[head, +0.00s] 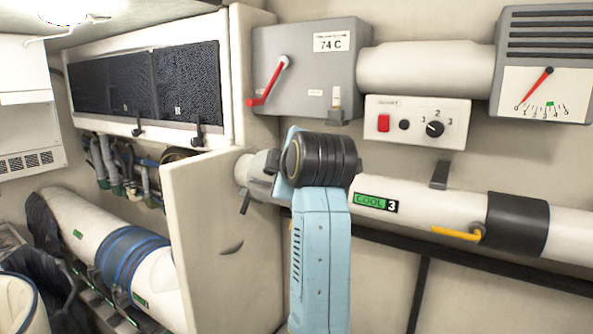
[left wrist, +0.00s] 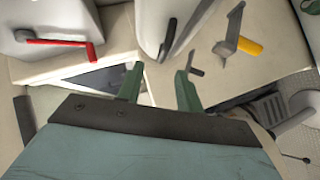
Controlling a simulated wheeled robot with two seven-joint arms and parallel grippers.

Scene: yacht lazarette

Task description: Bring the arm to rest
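My left arm, a light blue link with a black ribbed joint, rises through the middle of the head view in front of the pipe, and its gripper is hidden there. In the left wrist view my left gripper (left wrist: 159,72) shows two green fingers spread apart with nothing between them. A red lever (left wrist: 62,42) is to the left beyond the fingers, and a yellow-tipped lever (left wrist: 243,44) is to the right. A dark handle (left wrist: 168,38) is straight ahead, apart from the fingertips. My right gripper is in neither view.
A grey box (head: 305,95) with a red lever (head: 266,84), a switch panel (head: 414,124) and a gauge (head: 547,95) line the wall. A white pipe (head: 415,206) with a yellow lever (head: 458,233) runs below. A cream partition (head: 215,250) stands left of my arm.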

